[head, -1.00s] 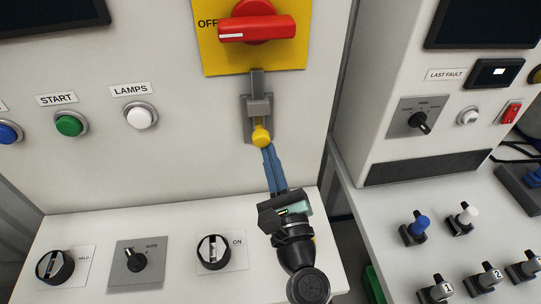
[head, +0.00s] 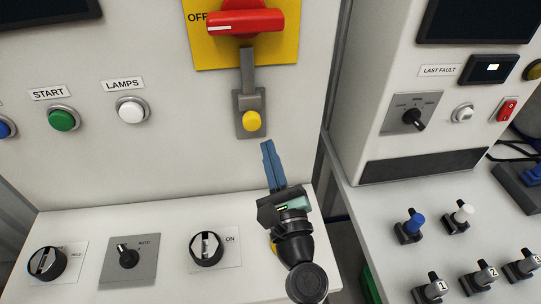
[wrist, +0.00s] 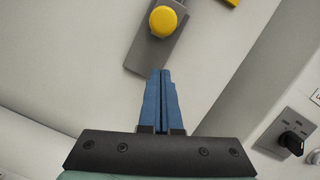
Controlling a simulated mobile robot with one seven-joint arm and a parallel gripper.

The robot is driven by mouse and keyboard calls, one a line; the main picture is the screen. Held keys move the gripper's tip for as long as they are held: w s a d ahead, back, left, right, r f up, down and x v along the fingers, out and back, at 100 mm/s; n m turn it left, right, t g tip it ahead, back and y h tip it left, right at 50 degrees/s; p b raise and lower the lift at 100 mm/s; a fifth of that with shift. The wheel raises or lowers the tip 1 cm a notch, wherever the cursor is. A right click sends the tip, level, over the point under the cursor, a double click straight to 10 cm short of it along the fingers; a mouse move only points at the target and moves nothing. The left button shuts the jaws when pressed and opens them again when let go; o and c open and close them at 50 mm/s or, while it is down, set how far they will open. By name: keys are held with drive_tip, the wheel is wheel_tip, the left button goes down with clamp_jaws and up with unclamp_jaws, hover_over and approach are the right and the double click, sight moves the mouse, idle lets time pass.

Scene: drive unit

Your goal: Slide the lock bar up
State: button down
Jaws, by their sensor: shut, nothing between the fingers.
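The grey lock bar (head: 247,72) stands upright, its top end overlapping the lower part of the yellow plate (head: 232,58) below the red switch handle (head: 246,22). Its lower part meets a grey mounting plate (head: 242,128) with a round yellow knob (head: 251,121). The knob also shows at the top of the wrist view (wrist: 163,21). My gripper (head: 267,145) is below the knob and slightly right of it, apart from it. Its blue fingers are closed together and empty. In the wrist view my gripper (wrist: 160,72) points at the mounting plate's lower end.
The green START button (head: 63,120) and white LAMPS button (head: 131,109) are to the left. Rotary knobs (head: 206,247) sit on the lower ledge. A second cabinet (head: 365,110) stands right, above a shelf with several small switches (head: 409,225). The wall around my fingertips is clear.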

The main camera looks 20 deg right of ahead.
drive_tip(key=b+v, duration=0.2)
drive_tip(key=v, duration=0.8)
drive_tip(key=shift+f, duration=0.1)
drive_tip(key=w+a+r+n+t+y, duration=0.1)
drive_tip(key=w+a+r+n+y, duration=0.1)
drive_tip(key=a+r+n, duration=0.35)
drive_tip(key=w+a+r+n+t+y, duration=0.1)
drive_tip(key=w+a+r+n+y, duration=0.15)
drive_tip(key=r+n, duration=0.65)
drive_tip(key=w+a+r+n+t+y, duration=0.1)
drive_tip(key=a+r+n+y, duration=0.15)
drive_tip(key=r+n, duration=0.5)
drive_tip(key=s+a+r+n+t+h, duration=0.1)
drive_tip(key=r+n, duration=0.4)
drive_tip(key=r, duration=0.5)
drive_tip(key=s+a+r+n+t+h, duration=0.2)
drive_tip(key=s+r+n, duration=0.4)
drive_tip(key=r, duration=0.4)
drive_tip(key=shift+a+t+p, duration=0.3)
drive_tip(key=shift+a+t, duration=0.3)
drive_tip(key=shift+a, duration=0.35)
